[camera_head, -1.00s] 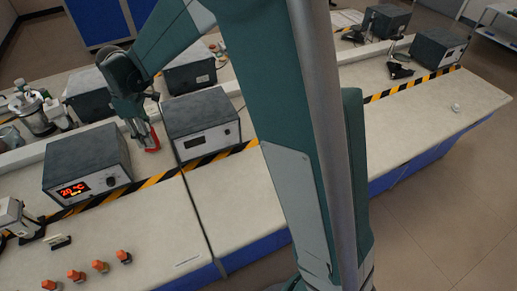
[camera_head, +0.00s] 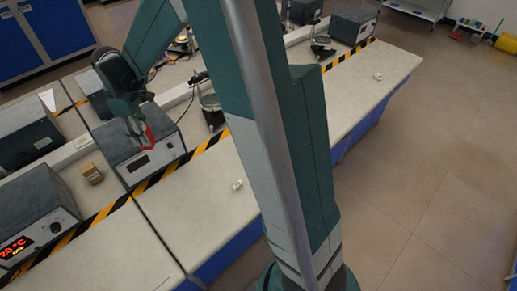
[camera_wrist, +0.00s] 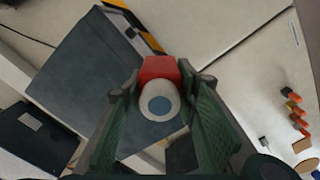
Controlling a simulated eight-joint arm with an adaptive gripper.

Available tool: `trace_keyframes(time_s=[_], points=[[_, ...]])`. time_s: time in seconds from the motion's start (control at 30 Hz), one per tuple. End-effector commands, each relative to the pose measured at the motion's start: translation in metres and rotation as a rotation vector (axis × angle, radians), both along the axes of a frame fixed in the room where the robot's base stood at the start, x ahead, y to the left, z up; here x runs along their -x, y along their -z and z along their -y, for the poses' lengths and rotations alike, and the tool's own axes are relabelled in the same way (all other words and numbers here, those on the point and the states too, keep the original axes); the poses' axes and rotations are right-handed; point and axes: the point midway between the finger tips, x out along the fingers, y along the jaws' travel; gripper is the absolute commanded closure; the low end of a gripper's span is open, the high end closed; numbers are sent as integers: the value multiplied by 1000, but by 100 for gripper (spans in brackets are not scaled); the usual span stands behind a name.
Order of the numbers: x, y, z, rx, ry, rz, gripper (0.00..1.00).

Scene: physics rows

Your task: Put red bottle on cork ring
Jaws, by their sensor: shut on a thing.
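A red bottle (camera_wrist: 158,70) is held between the two green fingers of my gripper (camera_wrist: 160,108) in the wrist view. Its white round end with a blue-grey centre faces the camera. In the head view my gripper (camera_head: 140,136) is over a grey instrument box, with the red bottle (camera_head: 148,137) showing at its fingertips. I cannot tell the gap between the bottle and the box. A tan round piece (camera_wrist: 306,145) lies at the right edge of the wrist view; I cannot tell whether it is the cork ring. No cork ring is clearly recognisable in the head view.
The grey box (camera_head: 165,151) stands by black-and-yellow tape (camera_head: 160,175). Another box with a lit red display (camera_head: 35,215) is at left, with a small brown box (camera_head: 92,174) between them. Several orange pieces (camera_wrist: 296,112) show in the wrist view. The bench right of the tape (camera_head: 200,215) is mostly clear.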

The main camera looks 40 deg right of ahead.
Motion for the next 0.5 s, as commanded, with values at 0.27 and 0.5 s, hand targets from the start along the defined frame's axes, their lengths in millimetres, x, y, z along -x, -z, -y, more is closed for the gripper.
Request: trace_keyframes(time_s=[0.27,0.5], points=[[12,0,61,0,102,0,85],[26,0,110,0,189,0,85]])
